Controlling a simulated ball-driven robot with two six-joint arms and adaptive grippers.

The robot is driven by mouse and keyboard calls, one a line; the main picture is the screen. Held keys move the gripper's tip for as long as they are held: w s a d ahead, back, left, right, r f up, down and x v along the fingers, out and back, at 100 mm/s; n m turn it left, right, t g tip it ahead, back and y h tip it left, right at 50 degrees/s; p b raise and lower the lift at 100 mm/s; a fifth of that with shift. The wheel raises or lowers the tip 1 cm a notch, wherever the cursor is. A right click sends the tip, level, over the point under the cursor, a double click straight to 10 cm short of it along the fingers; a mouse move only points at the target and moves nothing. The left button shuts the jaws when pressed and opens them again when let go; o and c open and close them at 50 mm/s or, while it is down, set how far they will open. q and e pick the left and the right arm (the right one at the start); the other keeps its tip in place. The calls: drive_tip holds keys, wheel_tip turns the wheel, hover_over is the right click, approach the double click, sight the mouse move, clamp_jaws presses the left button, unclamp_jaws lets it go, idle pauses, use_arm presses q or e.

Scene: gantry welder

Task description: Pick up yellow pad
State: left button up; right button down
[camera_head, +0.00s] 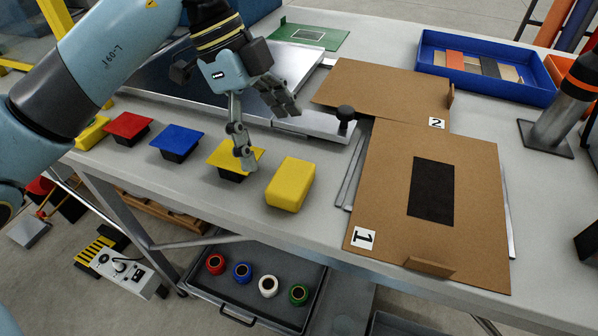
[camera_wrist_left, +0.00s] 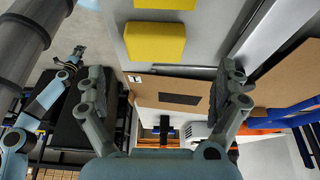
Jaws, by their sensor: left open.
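A yellow square plate on a black base (camera_head: 228,160) stands on the grey bench in the head view, at the right end of a row of similar plates. A thick yellow block (camera_head: 290,184) lies just right of it; it also shows in the left wrist view (camera_wrist_left: 155,42). My left gripper (camera_head: 266,137) is open and empty, with its fingers above the bench. One finger overlaps the yellow plate in the picture; whether it touches cannot be told. The fingers (camera_wrist_left: 160,90) also show wide apart in the wrist view. My right gripper (camera_wrist_left: 74,57) shows small at the left there.
A blue plate (camera_head: 176,139) and a red plate (camera_head: 129,125) stand further left, with another yellow block (camera_head: 92,134) beyond. Brown boards marked 1 (camera_head: 385,215) and 2 (camera_head: 375,92) lie right. A black knob (camera_head: 345,113) sticks up behind. A blue tray (camera_head: 430,62) stands at the back.

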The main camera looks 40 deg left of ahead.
sight(289, 176)
use_arm(q)
drive_tip(key=x, duration=0.2)
drive_tip(key=shift+s+d+f, duration=0.15)
drive_tip(key=shift+d+f, duration=0.1)
drive_tip(key=shift+f, duration=0.05)
drive_tip(key=shift+d+f, duration=0.15)
drive_tip(key=shift+f, duration=0.15)
drive_tip(key=x, duration=0.4)
drive_tip(key=shift+s+d+f, duration=0.1)
drive_tip(key=shift+d+f, duration=0.05)
drive_tip(key=shift+d, duration=0.15)
drive_tip(key=shift+d+f, duration=0.1)
drive_tip(key=shift+f, duration=0.25)
use_arm(e)
drive_tip(key=shift+s+a+f, duration=0.1)
drive_tip(key=shift+s+a, duration=0.15)
drive_tip(key=shift+s, duration=0.2)
drive_tip(key=shift+s, duration=0.1)
use_arm(q)
drive_tip(key=shift+c, duration=1.4)
drive_tip(key=c, duration=0.6)
use_arm(e)
drive_tip(key=shift+s+d, duration=0.2)
drive_tip(key=shift+d, duration=0.1)
